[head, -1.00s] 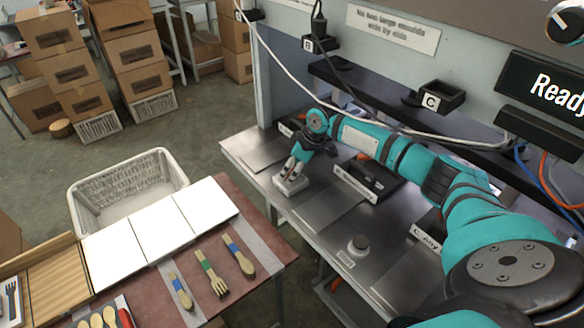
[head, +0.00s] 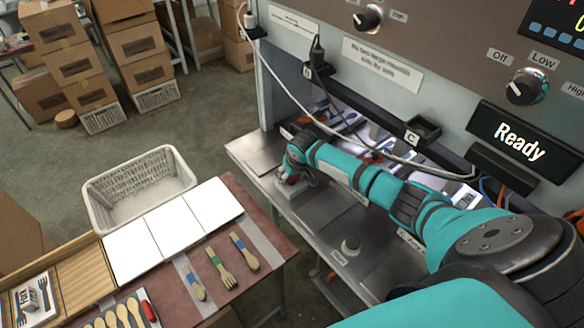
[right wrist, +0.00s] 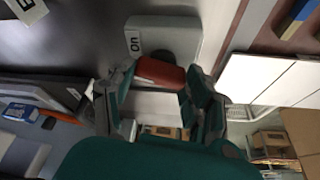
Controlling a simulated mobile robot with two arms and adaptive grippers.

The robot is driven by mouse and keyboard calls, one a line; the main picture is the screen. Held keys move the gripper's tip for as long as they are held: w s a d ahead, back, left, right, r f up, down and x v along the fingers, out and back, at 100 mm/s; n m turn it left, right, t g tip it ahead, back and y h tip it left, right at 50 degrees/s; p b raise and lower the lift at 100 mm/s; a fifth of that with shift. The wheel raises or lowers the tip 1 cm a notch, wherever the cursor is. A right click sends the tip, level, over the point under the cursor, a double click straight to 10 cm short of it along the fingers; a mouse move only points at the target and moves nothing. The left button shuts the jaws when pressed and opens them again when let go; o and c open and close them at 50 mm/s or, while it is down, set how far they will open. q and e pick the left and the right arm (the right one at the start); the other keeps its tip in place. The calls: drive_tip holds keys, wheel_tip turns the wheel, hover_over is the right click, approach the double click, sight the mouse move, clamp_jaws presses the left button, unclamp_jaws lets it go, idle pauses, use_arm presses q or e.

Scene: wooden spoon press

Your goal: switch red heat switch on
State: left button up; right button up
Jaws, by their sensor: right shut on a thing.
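The red heat switch (right wrist: 160,72) shows in the right wrist view as a red lever on a pale grey base (right wrist: 185,35) with an "ON" label (right wrist: 134,43) beside it. In the head view the base (head: 291,189) sits at the near edge of the metal bench, and a small bit of red shows under my gripper. My right gripper (right wrist: 157,82) has its two teal fingers on either side of the red lever and is shut on it. In the head view my right gripper (head: 289,176) hides most of the switch. My left gripper is not in view.
The press panel has a "Ready" display (head: 520,136) and a heat dial (head: 523,88). A table with white tiles (head: 173,228) and wooden cutlery (head: 221,266) is at lower left, beside a white basket (head: 140,190).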

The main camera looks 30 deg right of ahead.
drive_tip(key=shift+r+m+h+p, duration=0.1)
drive_tip(key=shift+m+h+p, duration=0.3)
drive_tip(key=shift+m+p, duration=0.65)
drive_tip(key=shift+m, duration=0.45)
drive_tip(key=o, duration=1.2)
drive_tip(key=shift+a, duration=0.1)
drive_tip(key=v, duration=1.2)
drive_tip(key=shift+w, duration=0.2)
